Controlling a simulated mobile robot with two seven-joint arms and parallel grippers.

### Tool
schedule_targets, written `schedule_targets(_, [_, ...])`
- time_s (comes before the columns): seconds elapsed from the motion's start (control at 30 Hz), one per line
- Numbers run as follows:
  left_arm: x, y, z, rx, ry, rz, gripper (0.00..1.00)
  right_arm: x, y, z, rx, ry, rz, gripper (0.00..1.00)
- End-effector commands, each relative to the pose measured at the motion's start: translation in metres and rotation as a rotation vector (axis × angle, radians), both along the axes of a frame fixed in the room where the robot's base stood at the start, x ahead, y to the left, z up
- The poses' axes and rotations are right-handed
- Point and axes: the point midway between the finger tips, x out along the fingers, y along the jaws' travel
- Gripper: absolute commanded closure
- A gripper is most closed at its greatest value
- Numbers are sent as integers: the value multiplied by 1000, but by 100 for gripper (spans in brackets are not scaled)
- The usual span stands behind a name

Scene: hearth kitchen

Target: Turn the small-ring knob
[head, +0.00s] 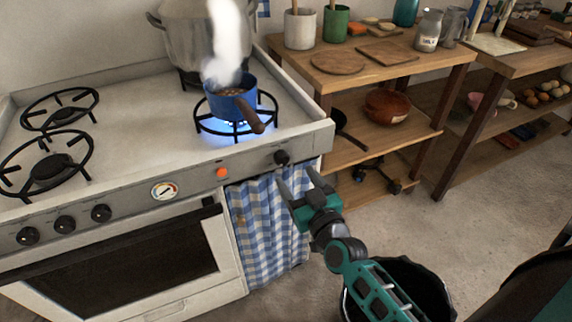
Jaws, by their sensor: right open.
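A black knob (282,157) sits at the right end of the stove's front panel, below the lit ring (236,129). Blue flame shows under a small blue pan with a dark handle (232,104), and thick white steam rises from it. My right gripper (297,180) is open and empty, with its two fingers pointing up toward this knob, just below and slightly right of it in the picture. Whether a finger touches the knob is hard to tell. Several more black knobs (65,224) are at the panel's left. My left gripper is out of view.
An orange button (222,173) and a round gauge (164,191) are on the panel. A blue checked curtain (268,230) hangs below the knob. A large pot (190,38) stands behind the pan. A wooden shelf unit (370,68) stands right; a black bin (412,285) is below my arm.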

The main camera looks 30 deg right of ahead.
Motion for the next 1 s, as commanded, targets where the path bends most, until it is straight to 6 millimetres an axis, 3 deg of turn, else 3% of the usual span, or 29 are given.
schedule_targets(0.2, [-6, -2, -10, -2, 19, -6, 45, 40, -2, -1, 2, 0, 1, 33])
schedule_targets(0.4, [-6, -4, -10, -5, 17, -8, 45, 59, -3, -1, 2, 1, 1, 33])
schedule_targets(0.77, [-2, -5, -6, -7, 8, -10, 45, 64, -3, 0, 1, 2, 2, 33])
schedule_targets(1.0, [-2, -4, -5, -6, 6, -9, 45, 64, -3, 0, 1, 2, 2, 54])
